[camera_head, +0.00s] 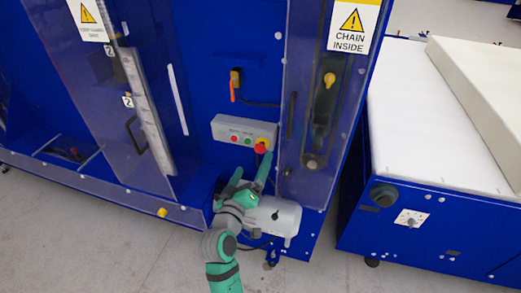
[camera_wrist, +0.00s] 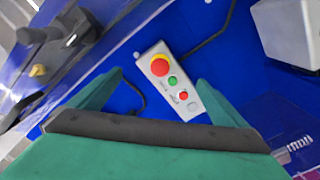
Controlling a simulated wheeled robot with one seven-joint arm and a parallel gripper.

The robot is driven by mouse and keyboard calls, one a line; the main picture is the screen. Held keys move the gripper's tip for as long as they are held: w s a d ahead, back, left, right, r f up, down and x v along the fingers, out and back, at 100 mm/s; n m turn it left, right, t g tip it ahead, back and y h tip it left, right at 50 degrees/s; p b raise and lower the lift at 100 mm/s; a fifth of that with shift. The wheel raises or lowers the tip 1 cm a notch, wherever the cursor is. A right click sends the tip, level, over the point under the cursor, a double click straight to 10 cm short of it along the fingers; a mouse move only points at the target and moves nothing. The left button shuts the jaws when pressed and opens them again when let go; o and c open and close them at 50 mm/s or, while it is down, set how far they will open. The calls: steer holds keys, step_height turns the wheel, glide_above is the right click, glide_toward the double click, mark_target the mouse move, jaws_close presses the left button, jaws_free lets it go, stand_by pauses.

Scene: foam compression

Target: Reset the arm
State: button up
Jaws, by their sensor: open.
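My arm (camera_head: 226,245) is green and grey and reaches up from the bottom of the head view. My gripper (camera_head: 251,165) is open, with nothing between its fingers. In the wrist view its two green fingers (camera_wrist: 157,88) stand wide apart. The grey control box (camera_wrist: 178,85) shows between and beyond them, with a red emergency knob (camera_wrist: 160,66) on yellow, a green button and a red button. In the head view the control box (camera_head: 232,131) is on the blue machine, and one fingertip appears close below its red knob (camera_head: 261,147). I cannot tell whether they touch.
A grey motor housing (camera_head: 280,217) is right beside my gripper, low on the blue machine (camera_head: 262,30). Clear guard panels (camera_head: 314,160) flank the control box. A blue table with a white top (camera_head: 425,125) stands to the right. Grey floor (camera_head: 110,245) is open at lower left.

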steer(key=s+a+f+g+y, duration=0.1)
steer(key=s+f+y, duration=0.4)
steer(key=s+f, duration=1.3)
steer(key=s+d+r+m, duration=0.1)
steer(key=s+m, duration=0.4)
steer(key=s, duration=2.1)
steer(key=shift+s+d+r+g+y, duration=0.3)
steer(key=shift+d+g, duration=0.1)
steer(key=shift+d, duration=0.2)
